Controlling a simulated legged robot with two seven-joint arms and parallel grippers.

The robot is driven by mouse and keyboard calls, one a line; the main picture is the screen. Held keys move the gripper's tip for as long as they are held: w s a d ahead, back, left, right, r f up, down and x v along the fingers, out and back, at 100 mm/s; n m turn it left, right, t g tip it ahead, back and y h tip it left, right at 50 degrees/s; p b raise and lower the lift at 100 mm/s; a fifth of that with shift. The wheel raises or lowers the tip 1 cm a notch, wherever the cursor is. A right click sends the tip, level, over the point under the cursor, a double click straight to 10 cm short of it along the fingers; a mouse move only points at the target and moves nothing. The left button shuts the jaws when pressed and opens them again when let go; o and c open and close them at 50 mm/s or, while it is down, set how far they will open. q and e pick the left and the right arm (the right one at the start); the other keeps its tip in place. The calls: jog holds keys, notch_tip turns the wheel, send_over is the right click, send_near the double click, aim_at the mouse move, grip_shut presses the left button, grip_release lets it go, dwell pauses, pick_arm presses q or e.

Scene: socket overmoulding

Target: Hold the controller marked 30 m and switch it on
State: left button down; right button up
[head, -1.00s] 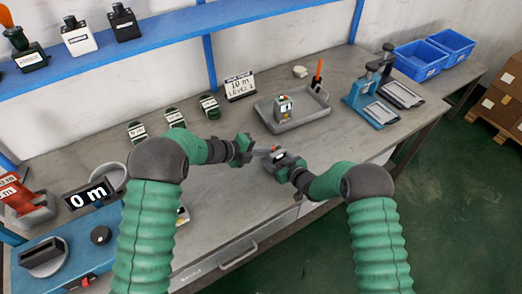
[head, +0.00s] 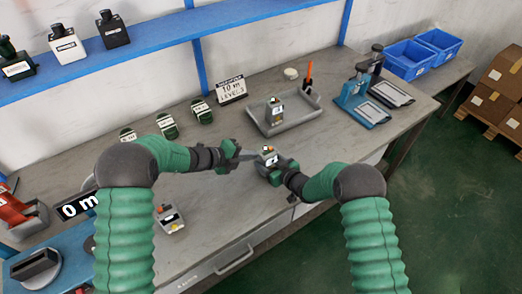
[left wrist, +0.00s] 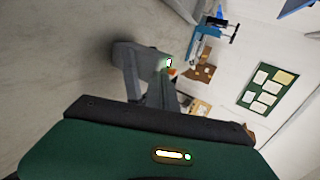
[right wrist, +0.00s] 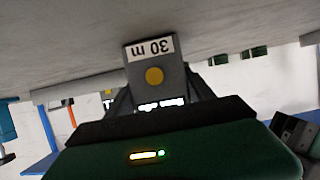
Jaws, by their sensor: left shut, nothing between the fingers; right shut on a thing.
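The controller marked 30 m (right wrist: 152,62) is a small grey box with a white label and a round yellow button on the face seen in the right wrist view. My right gripper (head: 268,165) is shut on it and holds it above the bench. In the head view its top (head: 267,153) shows bright white and green patches. The left wrist view also shows a small white-green patch and an orange-red spot on the controller (left wrist: 168,65). My left gripper (head: 246,154) is shut and empty, just left of the controller, with a small gap.
Another grey controller (head: 275,111) stands in a grey tray (head: 299,125) behind. A third (head: 170,220) lies on the bench at left. A black display (head: 76,205) shows "0 m". The bench middle is clear.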

pick_arm(q)
jog(key=v, duration=0.9)
jog(key=shift+r, duration=0.15)
jog(key=shift+d, duration=0.1)
pick_arm(e)
jog(key=o, duration=1.6)
jog(key=shift+c, duration=0.2)
